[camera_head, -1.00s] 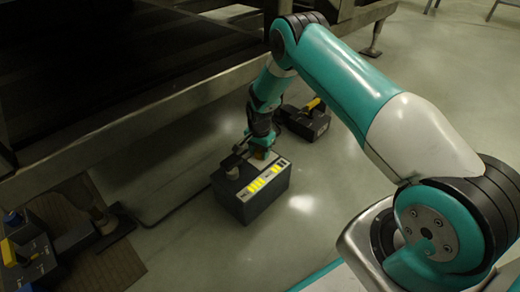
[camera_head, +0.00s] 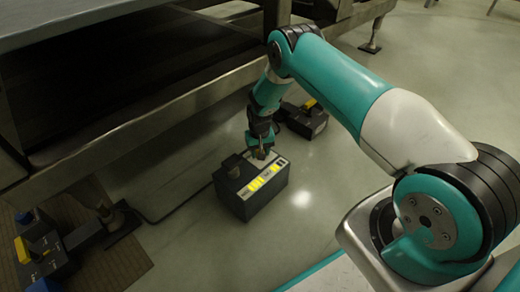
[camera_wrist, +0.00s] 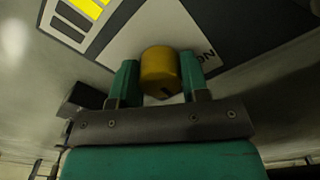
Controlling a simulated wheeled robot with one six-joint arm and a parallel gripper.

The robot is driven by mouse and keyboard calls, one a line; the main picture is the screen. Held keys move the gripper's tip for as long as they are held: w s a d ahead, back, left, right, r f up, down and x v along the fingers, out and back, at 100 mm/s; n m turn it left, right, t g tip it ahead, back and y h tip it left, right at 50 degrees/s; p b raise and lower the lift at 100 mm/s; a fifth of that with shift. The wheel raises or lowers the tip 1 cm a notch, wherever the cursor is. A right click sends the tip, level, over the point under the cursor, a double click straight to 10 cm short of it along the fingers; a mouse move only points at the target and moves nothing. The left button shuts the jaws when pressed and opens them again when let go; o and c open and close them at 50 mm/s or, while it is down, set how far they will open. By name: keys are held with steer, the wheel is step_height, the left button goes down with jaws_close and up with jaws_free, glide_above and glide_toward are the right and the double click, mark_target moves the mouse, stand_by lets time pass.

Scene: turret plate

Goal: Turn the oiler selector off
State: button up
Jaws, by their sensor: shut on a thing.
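The oiler selector is a yellow rounded knob (camera_wrist: 160,68) on a dark box with a pale plate (camera_wrist: 130,45); the letters "ON" show on the plate just right of the knob. My gripper (camera_wrist: 159,82) has its green fingers on either side of the knob, shut on it. In the head view the dark box (camera_head: 250,203) stands on the floor with yellow labels on top, and my gripper (camera_head: 261,153) reaches down to its far top edge. The knob is mostly hidden there by my gripper, and I cannot read its pointer.
A dark stub (camera_head: 233,171) rises from the box's left top. Another dark box with a yellow lever (camera_head: 309,104) stands behind. A dark unit with a yellow handle (camera_head: 22,249) lies at left.

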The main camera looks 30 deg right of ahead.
steer(key=shift+n, duration=0.5)
steer(key=o, duration=0.9)
steer(key=shift+o, duration=0.2)
step_height(320, 180, up, 17)
steer(key=p, duration=0.8)
steer(key=shift+r, duration=0.2)
